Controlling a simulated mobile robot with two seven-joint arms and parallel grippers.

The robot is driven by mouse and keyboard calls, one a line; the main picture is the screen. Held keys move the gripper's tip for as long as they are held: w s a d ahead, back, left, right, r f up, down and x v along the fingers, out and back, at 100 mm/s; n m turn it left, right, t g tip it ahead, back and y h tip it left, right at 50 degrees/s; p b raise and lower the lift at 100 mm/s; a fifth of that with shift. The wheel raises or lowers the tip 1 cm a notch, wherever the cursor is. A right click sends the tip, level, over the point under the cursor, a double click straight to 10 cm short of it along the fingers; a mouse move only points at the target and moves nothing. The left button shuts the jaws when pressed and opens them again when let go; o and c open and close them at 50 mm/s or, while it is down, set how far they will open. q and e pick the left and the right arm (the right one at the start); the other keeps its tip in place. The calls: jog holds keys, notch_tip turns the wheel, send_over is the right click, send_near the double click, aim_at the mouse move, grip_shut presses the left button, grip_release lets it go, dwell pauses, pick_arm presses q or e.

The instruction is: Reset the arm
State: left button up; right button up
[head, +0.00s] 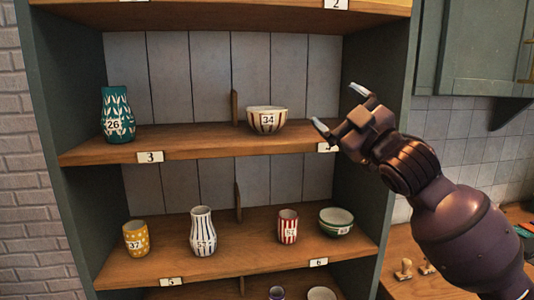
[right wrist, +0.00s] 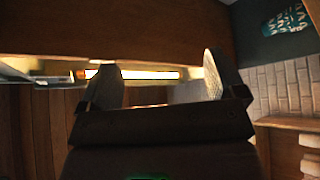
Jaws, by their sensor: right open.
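My right gripper (head: 338,110) is open and empty in the head view, in front of the right side of the shelf unit. Its fingers point left toward the middle shelf. A striped bowl (head: 267,120) numbered 34 stands on that shelf, to the left of the fingers and apart from them. In the right wrist view the two fingers (right wrist: 158,85) are spread with nothing between them. My left gripper is in neither view.
The middle shelf (head: 195,146) also holds a teal vase (head: 117,115). The lower shelf holds a yellow cup (head: 136,238), a striped vase (head: 203,232), a red striped cup (head: 288,227) and a green bowl (head: 336,222). A counter (head: 405,285) lies at right.

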jog(key=s+d+f+m+g+h, duration=0.1)
jog(key=s+d+f+m+h, duration=0.15)
jog(key=f, duration=1.05)
jog(key=s+d+f+m+h, duration=0.1)
jog(key=d+f+m+h, duration=0.3)
jog(key=f, duration=0.9)
jog(key=s+d+f+m+g+h, duration=0.1)
jog(key=s+d+f+m+h, duration=0.2)
jog(key=f, duration=1)
jog(key=s+d+f+m+g+h, duration=0.2)
jog(key=s+f, duration=0.9)
jog(key=f, duration=0.1)
jog(key=s+d+f+m+g+h+b, duration=0.1)
jog(key=s+d+f+m+g, duration=0.1)
jog(key=s+f, duration=1)
jog(key=shift+s+d+f+m+g+h+b, duration=0.2)
jog(key=shift+d+m+g+h+b, duration=0.15)
jog(key=shift+m+g, duration=0.45)
